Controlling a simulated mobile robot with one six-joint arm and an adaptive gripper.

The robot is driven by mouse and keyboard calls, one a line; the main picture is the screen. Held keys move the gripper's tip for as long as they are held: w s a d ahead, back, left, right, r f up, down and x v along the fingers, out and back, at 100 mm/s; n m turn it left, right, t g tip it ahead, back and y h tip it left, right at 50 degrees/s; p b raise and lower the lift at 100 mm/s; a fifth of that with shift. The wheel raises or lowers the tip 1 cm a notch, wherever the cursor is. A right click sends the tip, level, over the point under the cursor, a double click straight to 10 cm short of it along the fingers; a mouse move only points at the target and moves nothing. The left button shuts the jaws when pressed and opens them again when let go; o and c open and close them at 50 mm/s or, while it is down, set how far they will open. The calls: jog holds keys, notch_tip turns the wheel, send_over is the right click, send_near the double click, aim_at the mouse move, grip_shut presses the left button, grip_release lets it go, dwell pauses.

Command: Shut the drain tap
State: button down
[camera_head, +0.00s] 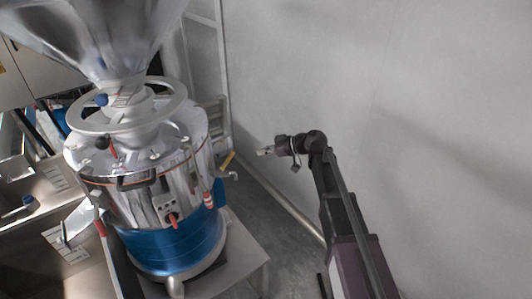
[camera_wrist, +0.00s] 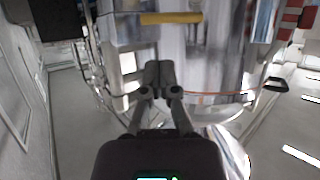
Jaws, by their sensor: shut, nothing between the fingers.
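A yellow lever (camera_head: 227,160), which looks like the drain tap's handle, sticks out from the right side of the grinder's metal drum (camera_head: 170,195). A small pale spout shows just below it. In the wrist view the yellow lever (camera_wrist: 171,18) lies crosswise near the top, beyond my fingertips. My gripper (camera_head: 262,152) is to the right of the lever, with a gap between them in the head view. My gripper (camera_wrist: 160,68) is shut with its fingers together and empty. The tap's body is too small to make out clearly.
The grinder has a steel hopper (camera_head: 105,35), a grey handwheel (camera_head: 128,108) and a blue lower band (camera_head: 180,245). It stands on a grey platform (camera_head: 245,255). A plain wall (camera_head: 420,80) is on the right. The floor between wall and platform looks clear.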

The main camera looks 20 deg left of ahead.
aim_at(231, 157)
jog(key=shift+b+x, duration=1.85)
jog(key=shift+x, duration=3.5)
jog(key=shift+a, duration=0.1)
